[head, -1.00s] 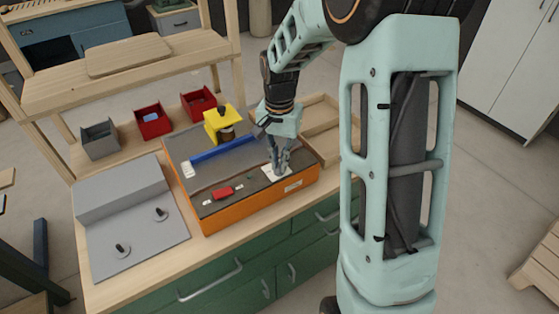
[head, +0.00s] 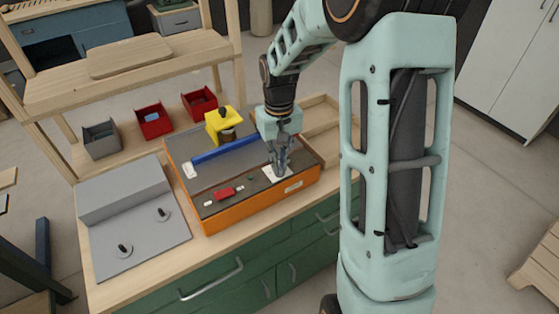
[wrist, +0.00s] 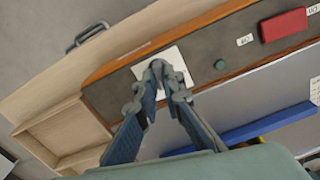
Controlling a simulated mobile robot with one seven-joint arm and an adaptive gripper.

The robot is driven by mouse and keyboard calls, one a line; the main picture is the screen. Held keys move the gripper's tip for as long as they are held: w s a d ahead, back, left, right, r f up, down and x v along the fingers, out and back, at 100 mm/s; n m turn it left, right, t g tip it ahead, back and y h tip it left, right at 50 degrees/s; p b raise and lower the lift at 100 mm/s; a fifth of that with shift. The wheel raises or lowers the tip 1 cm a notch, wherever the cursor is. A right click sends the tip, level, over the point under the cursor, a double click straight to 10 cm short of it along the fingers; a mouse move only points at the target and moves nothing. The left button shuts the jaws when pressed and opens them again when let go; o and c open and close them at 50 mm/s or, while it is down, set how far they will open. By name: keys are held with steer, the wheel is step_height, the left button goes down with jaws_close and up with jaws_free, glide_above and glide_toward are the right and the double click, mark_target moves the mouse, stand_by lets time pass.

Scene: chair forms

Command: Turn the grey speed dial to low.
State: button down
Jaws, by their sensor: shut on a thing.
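My gripper (head: 279,168) is over the front right corner of the orange machine (head: 250,206) with the dark top. It points down at a white label plate (head: 268,174). In the wrist view my gripper (wrist: 158,76) has its fingertips together over the white plate (wrist: 177,62). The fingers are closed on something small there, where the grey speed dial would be. The dial itself is hidden by the fingertips, so its pointer and setting cannot be read.
A red switch (head: 224,194) and a small green button (wrist: 220,64) are on the machine's top. A blue bar (head: 225,150) and a yellow block (head: 221,122) stand behind. A grey fixture with two knobs (head: 125,250) is at left; small bins (head: 153,122) stand at the back.

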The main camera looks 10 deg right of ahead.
steer(key=n+p, duration=0.1)
steer(key=n, duration=0.5)
steer(key=shift+a+r+n+p, duration=0.1)
steer(key=shift+n+p, duration=0.2)
steer(key=n+p, duration=0.2)
steer(key=n, duration=0.3)
steer(key=shift+a+n, duration=0.1)
steer(key=shift+n, duration=0.2)
steer(key=c, duration=2.1)
jaws_free()
steer(key=shift+s, duration=0.1)
step_height(320, 180, up, 12)
steer(key=shift+f, duration=0.1)
